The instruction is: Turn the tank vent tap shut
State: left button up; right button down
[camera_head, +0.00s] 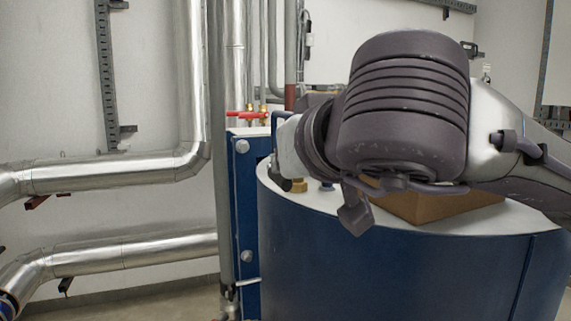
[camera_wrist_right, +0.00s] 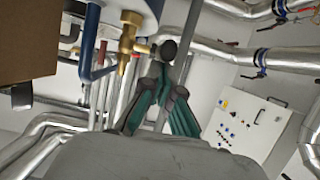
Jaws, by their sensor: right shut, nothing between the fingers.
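The blue tank (camera_head: 400,270) with a pale top fills the lower right of the head view. A small brass fitting (camera_head: 299,185) shows on its top near the left edge, partly covered by my right wrist. In the right wrist view the brass tap (camera_wrist_right: 128,38) is at the upper middle, with a dark round knob (camera_wrist_right: 168,48) to its right. My right gripper (camera_wrist_right: 165,82) is shut and empty, its teal-padded fingers just below the knob; I cannot tell whether they touch it. The tap's handle position is unclear. My left gripper is in neither view.
A cardboard box (camera_head: 435,207) stands on the tank top behind my right arm. A blue frame (camera_head: 245,210) stands left of the tank, with red-handled valves (camera_head: 248,115) behind. Silver pipes (camera_head: 110,172) run along the left wall. A control panel (camera_wrist_right: 250,122) shows in the wrist view.

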jog(key=shift+f, duration=0.25)
